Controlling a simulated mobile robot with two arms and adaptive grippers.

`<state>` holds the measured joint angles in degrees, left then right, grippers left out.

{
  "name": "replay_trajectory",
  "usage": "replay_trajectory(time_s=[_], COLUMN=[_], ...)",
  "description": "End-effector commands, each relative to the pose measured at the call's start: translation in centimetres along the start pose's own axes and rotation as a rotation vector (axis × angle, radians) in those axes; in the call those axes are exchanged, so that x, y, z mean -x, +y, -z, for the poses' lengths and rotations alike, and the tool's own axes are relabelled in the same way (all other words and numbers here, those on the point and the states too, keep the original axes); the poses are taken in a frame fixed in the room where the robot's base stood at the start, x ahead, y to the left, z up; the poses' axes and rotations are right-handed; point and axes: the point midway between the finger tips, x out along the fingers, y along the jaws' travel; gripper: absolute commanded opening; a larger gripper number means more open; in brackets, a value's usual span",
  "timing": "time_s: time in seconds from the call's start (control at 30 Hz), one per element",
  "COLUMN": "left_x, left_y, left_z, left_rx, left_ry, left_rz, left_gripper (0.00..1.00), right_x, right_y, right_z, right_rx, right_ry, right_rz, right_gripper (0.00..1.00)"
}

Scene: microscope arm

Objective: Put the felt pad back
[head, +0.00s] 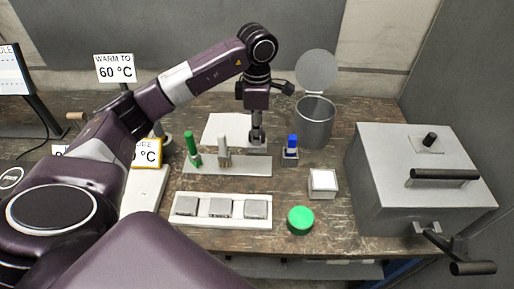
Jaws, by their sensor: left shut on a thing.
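My left gripper (257,136) points straight down over the back middle of the table, at the right edge of a white sheet (224,126). It is shut on a small pale grey piece (259,149) that looks like the felt pad; the fingers hide part of it. The piece is low, close to the table, just behind a grey strip holder (250,168); I cannot tell whether it touches the surface. My right gripper is not in view.
A green and a grey upright piece stand on the strip. A blue-topped holder (290,150), an open grey canister (316,122), a white-topped box (322,184), a green lid (300,220) and a tray (262,223) of grey blocks are nearby. A large grey box (410,190) stands right.

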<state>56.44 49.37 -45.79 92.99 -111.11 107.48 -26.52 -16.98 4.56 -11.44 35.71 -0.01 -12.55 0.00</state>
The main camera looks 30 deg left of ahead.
Motion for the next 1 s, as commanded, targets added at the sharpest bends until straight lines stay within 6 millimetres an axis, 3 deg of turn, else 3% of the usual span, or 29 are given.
replay_trajectory(time_s=[0.17,0.57,0.97,1.0], left_x=[-2.7,-7.3,-8.1,-8.1], left_y=[0.0,0.0,0.1,0.1], left_z=[0.0,0.0,0.0,0.0], left_rx=[0.001,0.002,0.001,0.001], left_ry=[0.001,-0.001,-0.001,-0.001], left_rz=[0.001,0.001,-0.002,-0.002], left_gripper=[0.00,0.00,0.00,0.19], right_x=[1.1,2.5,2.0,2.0], right_y=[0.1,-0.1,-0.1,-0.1], right_z=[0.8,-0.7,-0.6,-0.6], right_rx=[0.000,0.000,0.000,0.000], right_ry=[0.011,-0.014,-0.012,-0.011], right_rz=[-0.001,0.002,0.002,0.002], right_gripper=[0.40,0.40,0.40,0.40])
